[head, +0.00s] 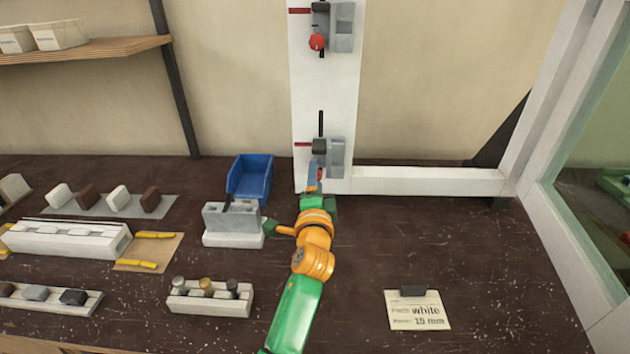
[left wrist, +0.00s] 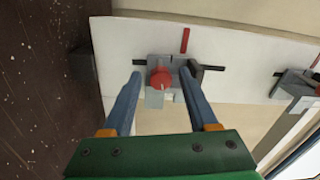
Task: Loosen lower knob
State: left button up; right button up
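The lower clamp (head: 334,158) is a grey block on the white upright profile (head: 324,90), with a red mark beside it. Its red knob (left wrist: 161,78) shows in the left wrist view; in the head view my gripper mostly hides it. My left gripper (head: 314,180) is just below and in front of the lower clamp. In the left wrist view its blue fingers (left wrist: 160,85) are spread, one on each side of the knob, with gaps and no visible contact. The upper clamp (head: 341,27) has a red knob (head: 317,42). My right gripper is not in view.
A blue bin (head: 250,178) and a grey slotted block (head: 232,224) stand left of my arm. A card (head: 417,310) reading "white" and "15 mm" lies at the right. A white horizontal beam (head: 430,181) runs right from the profile.

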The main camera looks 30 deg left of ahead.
pick_arm(q)
jog(key=shift+w, duration=0.1)
jog(key=b+v, duration=0.1)
jog(key=v, duration=0.6)
